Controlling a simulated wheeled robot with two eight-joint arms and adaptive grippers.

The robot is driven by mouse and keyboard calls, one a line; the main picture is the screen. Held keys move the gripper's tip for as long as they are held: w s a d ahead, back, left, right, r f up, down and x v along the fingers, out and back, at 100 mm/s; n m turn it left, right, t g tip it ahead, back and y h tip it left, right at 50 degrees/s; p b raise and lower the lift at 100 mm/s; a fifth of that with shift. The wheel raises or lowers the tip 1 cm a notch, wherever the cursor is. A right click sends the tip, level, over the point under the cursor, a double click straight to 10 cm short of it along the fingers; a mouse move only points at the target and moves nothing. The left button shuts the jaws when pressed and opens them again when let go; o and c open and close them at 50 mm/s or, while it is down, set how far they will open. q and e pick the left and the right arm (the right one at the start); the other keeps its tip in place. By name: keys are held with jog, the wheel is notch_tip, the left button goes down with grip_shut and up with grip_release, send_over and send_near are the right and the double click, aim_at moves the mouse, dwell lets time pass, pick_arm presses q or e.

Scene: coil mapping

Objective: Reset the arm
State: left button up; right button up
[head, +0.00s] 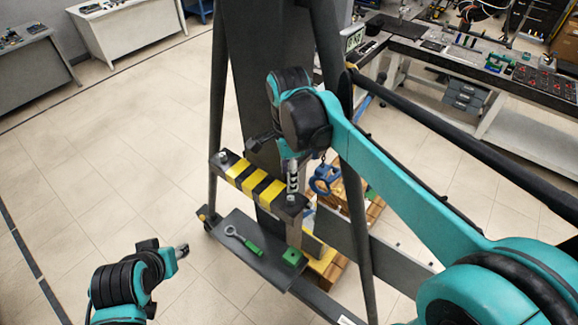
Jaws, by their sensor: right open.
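My right arm reaches in from the right. Its gripper (292,176) points down just above the right end of a black-and-yellow striped bar (262,187), near a bolt there. The gap between its fingers is too small to make out, and I cannot tell whether it touches the bolt. My left arm is folded at the lower left. Its gripper (181,250) is over the floor, apart from the stand, and its fingers are too small to read.
A dark stand (256,90) rises in the middle. A blue hook (323,178) hangs behind. A cluttered workbench (480,72) is at the upper right. Floor at left is clear.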

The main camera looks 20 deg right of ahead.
jog(key=s+d+f+n+t, duration=0.3)
jog(key=s+n, duration=0.2)
jog(key=n, duration=0.4)
jog(key=s+d+f+n+t, duration=0.25)
jog(key=s+n+t, duration=0.2)
jog(key=n, duration=0.45)
notch_tip(320, 180, down, 34)
jog(key=b, duration=3.3)
jog(key=shift+s+a, duration=0.2)
jog(key=shift+s, duration=0.15)
jog(key=shift+g, duration=0.25)
